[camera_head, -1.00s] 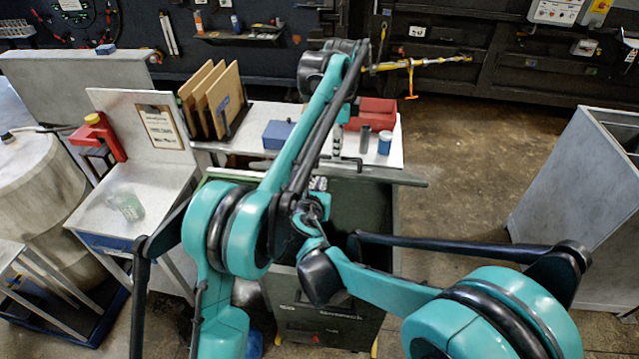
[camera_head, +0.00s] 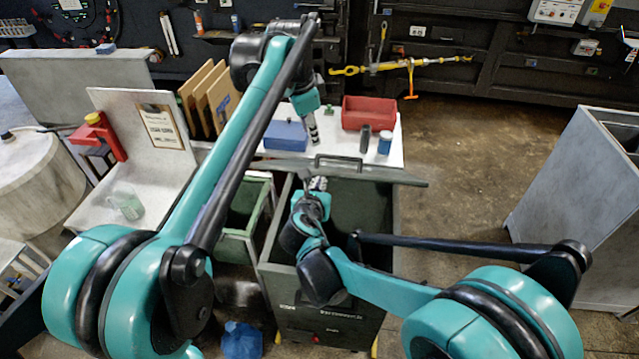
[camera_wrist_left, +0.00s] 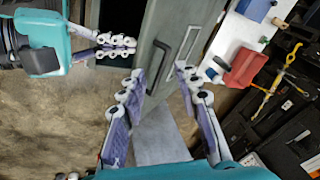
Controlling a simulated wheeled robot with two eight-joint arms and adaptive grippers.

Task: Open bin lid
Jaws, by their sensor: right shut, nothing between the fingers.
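The dark green bin (camera_head: 320,322) stands in the middle of the head view, its dark inside showing. Its lid (camera_head: 400,177) is raised along the far side, seen nearly edge-on, with a handle (camera_head: 340,161) on it. The left wrist view also shows the lid (camera_wrist_left: 163,65) and handle (camera_wrist_left: 182,50). My left gripper (camera_wrist_left: 160,82) is open and empty, its fingers framing the lid's end in that view; contact cannot be told. In the head view it hangs left of the handle, fingertips (camera_head: 313,138) partly hidden. My right gripper (camera_head: 318,184) is shut and empty over the bin opening, also in the wrist view (camera_wrist_left: 134,46).
Behind the lid a white table holds a blue box (camera_head: 286,135), a red tray (camera_head: 368,112) and small canisters (camera_head: 385,142). A grey cabinet (camera_head: 575,200) is at right. Floor between is clear.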

